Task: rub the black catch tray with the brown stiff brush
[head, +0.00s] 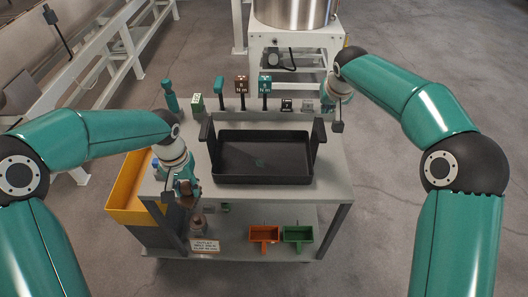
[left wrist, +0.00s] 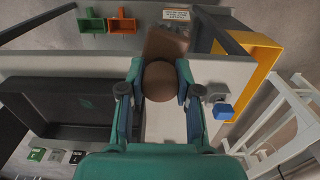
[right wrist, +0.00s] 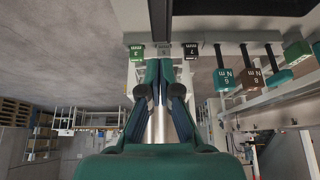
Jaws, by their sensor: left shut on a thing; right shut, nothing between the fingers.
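The black catch tray (head: 265,178) lies on the grey bench top, with two upright handles at its ends and a small green mark on its floor. It also shows in the left wrist view (left wrist: 75,132). My left gripper (head: 186,192) is shut on the brown stiff brush (left wrist: 162,80), gripping its rounded part. The brush is left of the tray, near the bench's front left corner, apart from the tray. My right gripper (head: 329,103) is shut and empty at the bench's far right corner, beyond the tray.
Upright tools with labelled blocks (head: 242,85) stand along the bench's back edge, near my right gripper. A yellow bin (head: 128,190) stands at the left. Orange (head: 264,234) and green (head: 298,234) small bins sit on the lower shelf. The bench right of the tray is clear.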

